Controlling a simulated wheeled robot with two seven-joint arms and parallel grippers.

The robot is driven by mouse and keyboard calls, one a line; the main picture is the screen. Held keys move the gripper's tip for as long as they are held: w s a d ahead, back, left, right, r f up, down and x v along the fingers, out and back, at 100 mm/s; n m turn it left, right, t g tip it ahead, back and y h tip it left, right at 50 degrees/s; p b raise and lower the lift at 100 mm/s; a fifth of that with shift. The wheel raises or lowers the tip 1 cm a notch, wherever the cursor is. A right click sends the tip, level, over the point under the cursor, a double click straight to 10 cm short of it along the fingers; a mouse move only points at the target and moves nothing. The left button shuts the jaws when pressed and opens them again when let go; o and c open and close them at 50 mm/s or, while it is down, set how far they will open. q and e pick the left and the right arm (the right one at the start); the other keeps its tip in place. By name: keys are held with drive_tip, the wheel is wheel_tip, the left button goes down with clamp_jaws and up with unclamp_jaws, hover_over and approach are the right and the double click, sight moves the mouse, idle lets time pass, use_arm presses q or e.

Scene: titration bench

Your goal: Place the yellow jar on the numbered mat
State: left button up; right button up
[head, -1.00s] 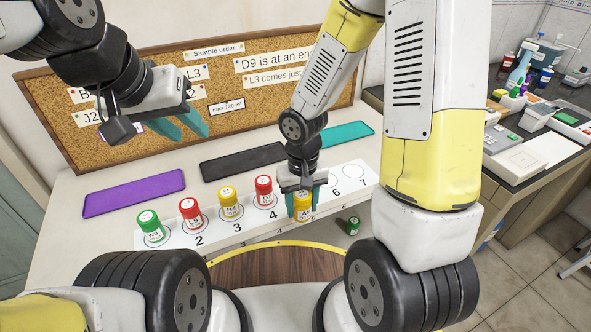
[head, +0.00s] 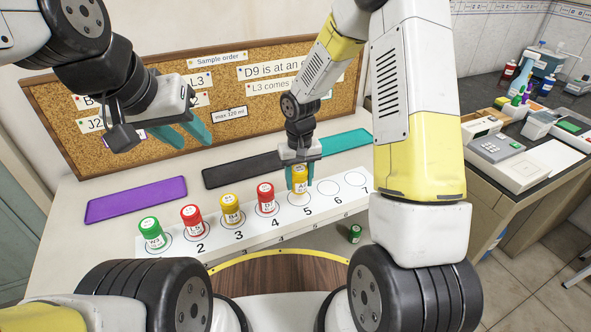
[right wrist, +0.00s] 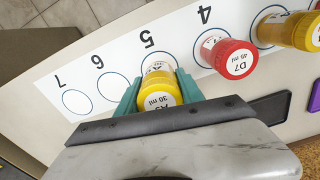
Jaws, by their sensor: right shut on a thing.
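The yellow jar (head: 299,180) is held upright between the teal fingers of my right gripper (head: 300,172), which is shut on it. It is at circle 5 of the white numbered mat (head: 322,207). In the right wrist view, the jar (right wrist: 156,88) shows a yellow cap marked 30 ml, and the circle at 5 lies around or just behind its base. I cannot tell whether the base touches the mat (right wrist: 118,62). My left gripper (head: 193,132) is open and empty, raised in front of the cork board, far left of the jar.
Circles 1 to 4 hold a green jar (head: 151,233), a red jar (head: 192,220), another yellow jar (head: 231,210) and a red jar (head: 266,198). Circles 6 and 7 are empty. Purple (head: 135,199), black (head: 243,169) and teal (head: 345,143) trays lie behind. A green jar (head: 355,234) is below the mat's front.

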sight(299, 188)
drive_tip(key=shift+w+f, duration=0.1)
drive_tip(key=shift+w, duration=0.15)
drive_tip(key=shift+f, duration=1.7)
drive_tip(key=shift+f, duration=0.15)
drive_tip(key=o, duration=1.4)
